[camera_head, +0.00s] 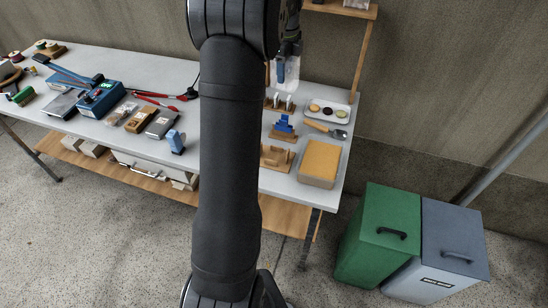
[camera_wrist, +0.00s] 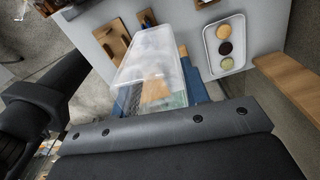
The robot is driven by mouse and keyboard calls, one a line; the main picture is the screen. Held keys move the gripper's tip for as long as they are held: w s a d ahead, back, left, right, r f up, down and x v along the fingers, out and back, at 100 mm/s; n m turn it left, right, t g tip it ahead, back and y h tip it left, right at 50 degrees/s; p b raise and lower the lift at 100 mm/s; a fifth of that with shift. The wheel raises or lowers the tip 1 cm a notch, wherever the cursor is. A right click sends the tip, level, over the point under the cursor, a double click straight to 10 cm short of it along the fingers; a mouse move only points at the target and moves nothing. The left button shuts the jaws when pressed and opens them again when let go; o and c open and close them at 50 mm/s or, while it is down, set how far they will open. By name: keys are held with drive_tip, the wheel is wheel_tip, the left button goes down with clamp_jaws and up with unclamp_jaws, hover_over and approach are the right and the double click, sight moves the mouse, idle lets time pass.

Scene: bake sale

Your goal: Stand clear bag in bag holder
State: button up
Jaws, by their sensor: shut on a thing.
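A clear bag (camera_wrist: 148,55) with brownish contents near its lower end fills the middle of the wrist view. My gripper (camera_head: 287,68) is shut on the bag and holds it above the right part of the table. Blue finger parts show beside the bag in the wrist view. A wooden holder (camera_head: 275,157) stands on the table, with a wooden stand holding a blue piece (camera_head: 283,127) behind it. I cannot tell for certain which one is the bag holder. The wooden holder (camera_wrist: 115,42) is left of the bag in the wrist view, apart from it.
A white tray (camera_head: 316,118) with three round cookies lies at the back right. A tub with an orange-yellow top (camera_head: 320,160) and a wooden-handled tool (camera_head: 322,129) are nearby. A wooden post (camera_head: 362,60) rises at the right edge. My arm hides the table's middle.

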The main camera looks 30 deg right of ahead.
drive_tip(key=s+a+f+n, duration=0.2)
drive_tip(key=s+a+f, duration=0.7)
drive_tip(key=s+f, duration=0.15)
drive_tip(key=f, duration=0.8)
drive_tip(key=shift+w+d, duration=0.1)
drive_tip(key=shift+w, duration=0.1)
drive_tip(key=shift+f, duration=0.1)
drive_tip(key=shift+f, duration=0.1)
drive_tip(key=o, duration=0.6)
drive_tip(key=shift+o, duration=0.2)
wheel_tip(320, 180, up, 12)
drive_tip(key=shift+r, duration=0.2)
